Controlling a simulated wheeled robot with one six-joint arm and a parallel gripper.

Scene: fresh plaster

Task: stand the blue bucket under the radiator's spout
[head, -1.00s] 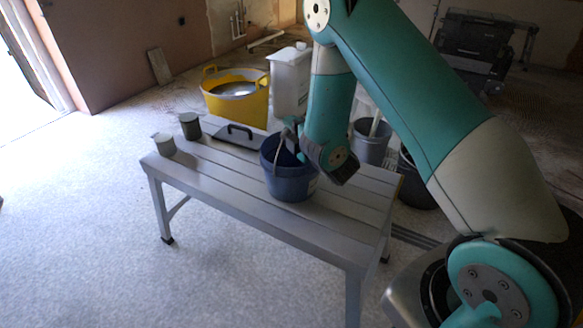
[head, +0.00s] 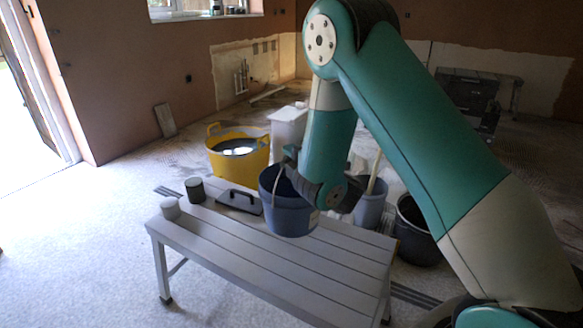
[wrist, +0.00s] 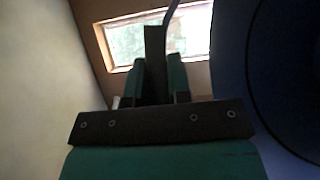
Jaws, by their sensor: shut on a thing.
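The blue bucket (head: 287,212) hangs upright just above the grey bench in the head view, with its pale handle raised. My gripper (head: 293,160) is at the bucket's top, shut on the handle; the fingertips are small and partly hidden by my wrist there. In the wrist view, the dark blue bucket wall (wrist: 285,75) fills the right side, beside my gripper (wrist: 162,62). A thin strip, likely the handle, runs up from between the fingers. I cannot make out a radiator or its spout in either view.
Behind stand a yellow tub (head: 238,160), a white container (head: 288,128), a grey bucket (head: 371,207) and a black bucket (head: 415,235). The floor at left is clear.

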